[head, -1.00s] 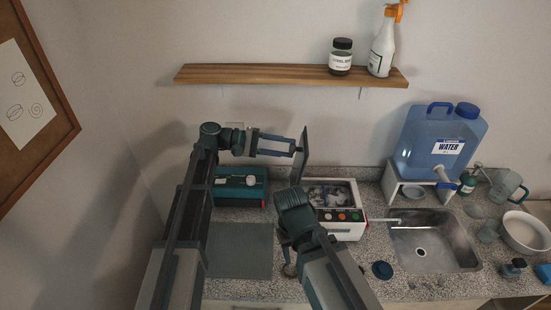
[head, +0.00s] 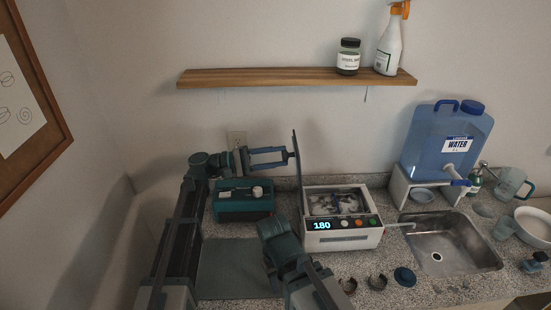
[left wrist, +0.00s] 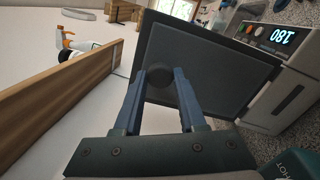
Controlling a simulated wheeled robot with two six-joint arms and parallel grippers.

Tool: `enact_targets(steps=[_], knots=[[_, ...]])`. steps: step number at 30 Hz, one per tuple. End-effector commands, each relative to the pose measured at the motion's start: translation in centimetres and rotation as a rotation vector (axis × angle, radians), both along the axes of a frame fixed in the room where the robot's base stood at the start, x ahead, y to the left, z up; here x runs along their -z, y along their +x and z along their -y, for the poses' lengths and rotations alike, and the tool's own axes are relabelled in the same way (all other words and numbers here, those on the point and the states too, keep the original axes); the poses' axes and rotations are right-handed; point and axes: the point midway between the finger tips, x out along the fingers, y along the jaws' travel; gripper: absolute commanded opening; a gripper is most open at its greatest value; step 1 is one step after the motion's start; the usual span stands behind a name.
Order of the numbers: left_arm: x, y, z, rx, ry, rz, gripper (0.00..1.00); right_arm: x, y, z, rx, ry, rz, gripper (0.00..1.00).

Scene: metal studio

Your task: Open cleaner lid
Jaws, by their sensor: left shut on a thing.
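The cleaner (head: 342,241) is a white box on the counter with a lit "180" display and round buttons. Its top is open, and metal parts show in its basin. The dark lid (head: 298,172) stands about upright at the cleaner's left edge, seen nearly edge-on. My left gripper (head: 287,157) is at the lid's left face. In the left wrist view, its blue fingers (left wrist: 168,78) are shut on the lid's round dark knob (left wrist: 176,74), and the lid's flat face (left wrist: 215,65) fills the middle. My right arm is in front of the cleaner; its fingers are not visible.
The sink (head: 452,240) and water jug (head: 446,150) are to the right. A shelf (head: 290,78) hangs above. Small rings (head: 378,282) and a blue cap (head: 405,276) lie in front.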

Motion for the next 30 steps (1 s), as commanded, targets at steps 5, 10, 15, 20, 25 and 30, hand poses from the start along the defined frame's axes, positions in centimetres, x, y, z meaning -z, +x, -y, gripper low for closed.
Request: enact_targets(steps=[5, 10, 15, 20, 25, 30], knots=[[0.1, 0.0, 0.0, 0.001, 0.003, 0.000, 0.00, 0.0, 0.0, 0.0, 0.000, 0.000, 0.000, 0.50], [0.0, 0.0, 0.0, 0.001, 0.002, 0.000, 0.70, 0.0, 0.0, 0.0, 0.000, 0.000, 0.000, 0.50], [0.0, 0.0, 0.0, 0.000, 0.001, 0.000, 0.70, 0.0, 0.0, 0.0, 0.000, 0.000, 0.000, 0.50], [0.1, 0.0, -0.2, 0.000, 0.000, 0.000, 0.70, 0.0, 0.0, 0.0, 0.000, 0.000, 0.000, 0.50], [0.4, 0.2, -2.4, -0.003, 0.000, 0.000, 0.70, 0.4, 0.0, 0.0, 0.000, 0.000, 0.000, 0.50], [0.9, 0.3, -6.2, -0.003, 0.000, 0.000, 0.70, 0.9, 0.0, 0.0, 0.000, 0.000, 0.000, 0.50]])
